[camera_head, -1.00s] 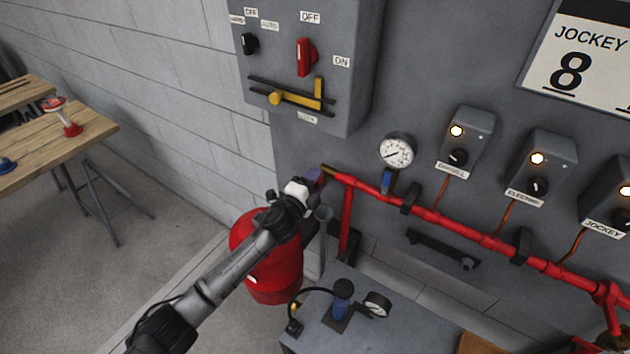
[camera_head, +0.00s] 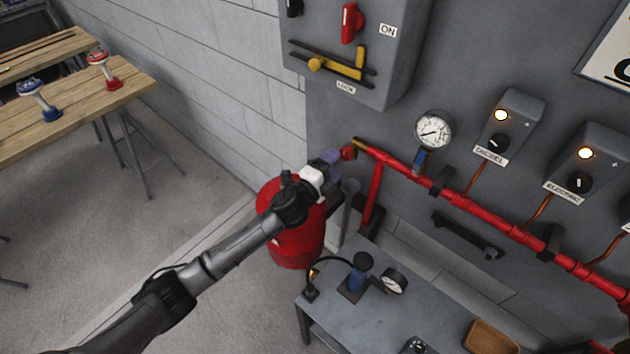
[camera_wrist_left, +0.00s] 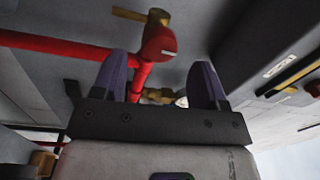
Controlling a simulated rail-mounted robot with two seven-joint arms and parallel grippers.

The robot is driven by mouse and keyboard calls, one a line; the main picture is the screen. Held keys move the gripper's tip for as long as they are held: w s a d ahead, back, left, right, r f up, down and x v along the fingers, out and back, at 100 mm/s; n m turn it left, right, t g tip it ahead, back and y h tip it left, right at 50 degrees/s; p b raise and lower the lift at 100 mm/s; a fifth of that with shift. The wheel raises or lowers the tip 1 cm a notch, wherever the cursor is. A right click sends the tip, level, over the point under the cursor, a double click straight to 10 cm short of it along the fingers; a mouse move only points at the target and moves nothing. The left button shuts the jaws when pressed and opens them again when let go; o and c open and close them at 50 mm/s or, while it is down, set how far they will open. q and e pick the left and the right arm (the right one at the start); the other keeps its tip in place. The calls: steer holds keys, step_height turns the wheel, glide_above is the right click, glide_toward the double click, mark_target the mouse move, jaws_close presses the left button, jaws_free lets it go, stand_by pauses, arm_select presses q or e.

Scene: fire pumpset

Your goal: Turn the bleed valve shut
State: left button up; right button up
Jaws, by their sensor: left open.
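The bleed valve sits at the left end of the red pipe; its red handle (camera_head: 348,152) shows beside a brass fitting (camera_head: 358,143). In the left wrist view the red handle (camera_wrist_left: 158,42) is beyond the fingertips, roughly centred between them, with brass parts near it. My left gripper (camera_head: 330,160) is open, with purple fingers just left of the handle. The fingers also show in the wrist view (camera_wrist_left: 160,75) with a gap between them; they appear apart from the handle. My right gripper is not in view.
A grey funnel-topped drain pipe (camera_head: 350,188) stands just below the valve. A red tank (camera_head: 297,240) is below my left arm. A pressure gauge (camera_head: 433,130) and a control box (camera_head: 350,80) are near. A grey bench (camera_head: 400,315) stands in front; a wooden table (camera_head: 75,120) is at left.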

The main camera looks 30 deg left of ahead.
arm_select(q)
steer(key=v, duration=0.8)
stand_by(0.4)
steer(key=s+a+n+g+y, duration=0.55)
steer(key=n+y, duration=0.25)
steer(key=n, duration=0.4)
steer(key=s+d+f+n+g+h, duration=0.1)
steer(key=s+d+f+n+g, duration=0.3)
steer(key=s, duration=0.7)
steer(key=s+d+f+m+g+h, duration=0.1)
steer(key=s+f+g+h, duration=0.1)
steer(key=s+f, duration=0.6)
steer(key=s+d+f+n+g+h, duration=0.1)
steer(key=s+d+f+n+g, duration=0.15)
steer(key=s, duration=1.05)
step_height(320, 180, up, 24)
steer(key=p, duration=2.5)
step_height(320, 180, down, 34)
steer(key=b, duration=3.3)
steer(key=shift+w+d+r+m+g+b, duration=0.2)
steer(key=shift+d+r+m+g+b, duration=0.05)
steer(key=shift+m+g+b, duration=0.15)
